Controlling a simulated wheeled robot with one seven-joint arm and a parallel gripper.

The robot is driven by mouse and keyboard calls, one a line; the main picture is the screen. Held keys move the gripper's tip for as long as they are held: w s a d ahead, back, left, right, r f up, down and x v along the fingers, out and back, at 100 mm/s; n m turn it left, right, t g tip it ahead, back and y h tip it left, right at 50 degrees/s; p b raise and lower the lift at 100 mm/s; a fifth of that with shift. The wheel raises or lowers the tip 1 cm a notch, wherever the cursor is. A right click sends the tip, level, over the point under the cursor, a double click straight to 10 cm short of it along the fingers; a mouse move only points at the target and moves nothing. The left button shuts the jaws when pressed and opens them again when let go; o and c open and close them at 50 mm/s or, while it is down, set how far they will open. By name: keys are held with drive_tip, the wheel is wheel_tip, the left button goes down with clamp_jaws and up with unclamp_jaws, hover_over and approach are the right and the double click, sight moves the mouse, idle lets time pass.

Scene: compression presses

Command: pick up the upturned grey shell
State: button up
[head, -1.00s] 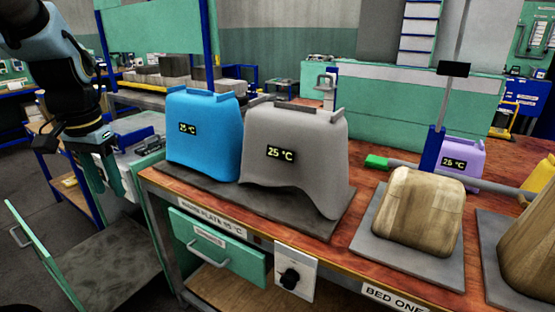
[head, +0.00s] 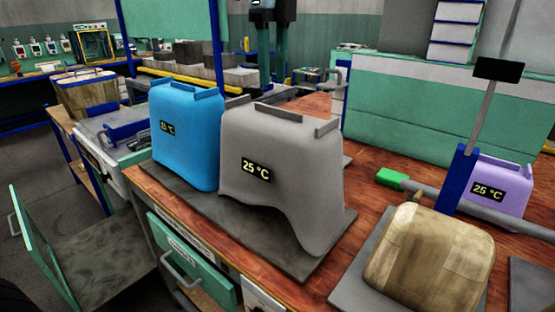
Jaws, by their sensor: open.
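The grey shell (head: 275,190) stands on a dark flat plate (head: 185,205) on the wooden bench in the head view. It has raised ridges on top, a "25 °C" display on its front and a wavy, arched lower front edge. A blue shell (head: 187,145) stands close to its left. My gripper (head: 274,78) shows at the top middle, dark with two teal fingers hanging down and a gap between them. It appears beyond the grey shell, apart from it and empty. Its exact distance is hard to tell.
On the right are a wooden block (head: 430,258) on a grey pad, a blue post (head: 456,180), a green-ended bar (head: 392,179) and a purple shell (head: 500,192). Bare bench top lies behind and right of the grey shell.

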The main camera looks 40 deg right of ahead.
drive_tip(key=shift+s+a+f+p, duration=0.15)
drive_tip(key=shift+f+p, duration=0.1)
drive_tip(key=shift+f, duration=1.3)
drive_tip(key=shift+s+d+f+p, duration=0.1)
drive_tip(key=shift+f+p, duration=0.15)
drive_tip(key=shift+f, duration=1.25)
drive_tip(key=shift+c, duration=0.2)
clamp_jaws()
